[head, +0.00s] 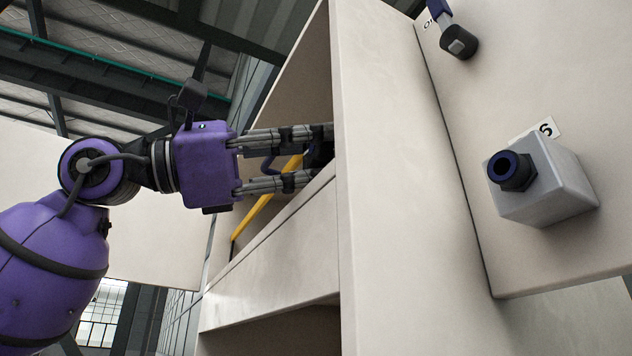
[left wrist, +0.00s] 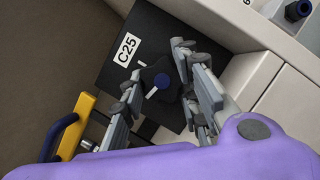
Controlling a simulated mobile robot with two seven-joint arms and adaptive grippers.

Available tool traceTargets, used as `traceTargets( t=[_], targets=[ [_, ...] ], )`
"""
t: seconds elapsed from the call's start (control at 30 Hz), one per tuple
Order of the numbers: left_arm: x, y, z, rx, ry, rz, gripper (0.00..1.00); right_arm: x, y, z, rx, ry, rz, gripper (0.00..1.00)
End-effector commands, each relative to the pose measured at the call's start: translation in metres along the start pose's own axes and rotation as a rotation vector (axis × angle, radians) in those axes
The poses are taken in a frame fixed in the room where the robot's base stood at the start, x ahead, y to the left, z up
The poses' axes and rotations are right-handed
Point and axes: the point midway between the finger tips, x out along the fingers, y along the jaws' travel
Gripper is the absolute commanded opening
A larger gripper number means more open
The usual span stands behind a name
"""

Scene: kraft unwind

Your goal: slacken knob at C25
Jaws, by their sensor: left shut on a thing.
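The black panel (left wrist: 130,25) carries a white label reading C25 (left wrist: 126,50) in the left wrist view. In the head view my left gripper (head: 318,156) reaches into a recess of the pale cabinet. The cabinet wall hides its fingertips and most of the knob there. My right gripper is in neither view.
A yellow bar (left wrist: 75,128) stands beside the panel; it shows behind the fingers in the head view (head: 265,199). The pale cabinet post (head: 385,180) borders the recess. Right of it are a grey box (head: 548,188) with a dark blue button and a lever (head: 458,42).

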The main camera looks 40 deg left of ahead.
Motion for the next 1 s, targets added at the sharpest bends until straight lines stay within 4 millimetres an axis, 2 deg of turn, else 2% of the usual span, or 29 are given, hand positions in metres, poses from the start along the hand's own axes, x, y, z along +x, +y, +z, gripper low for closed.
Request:
traceTargets(
  t=[0.03, 0.2, 0.53, 1.0],
  targets=[
    [0.000, 0.002, -0.005, -0.040, 0.001, 0.032, 0.03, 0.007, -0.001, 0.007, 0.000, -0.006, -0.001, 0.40],
    [-0.001, 0.001, -0.006, -0.187, -0.001, 0.092, 0.03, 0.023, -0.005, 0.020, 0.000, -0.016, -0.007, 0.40],
    [-0.001, 0.001, -0.005, -0.427, -0.004, 0.191, 0.03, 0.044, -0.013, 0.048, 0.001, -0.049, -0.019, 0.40],
    [-0.002, 0.003, -0.002, -0.579, -0.010, 0.251, 0.03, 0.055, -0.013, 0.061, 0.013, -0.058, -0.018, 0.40]
  ],
)
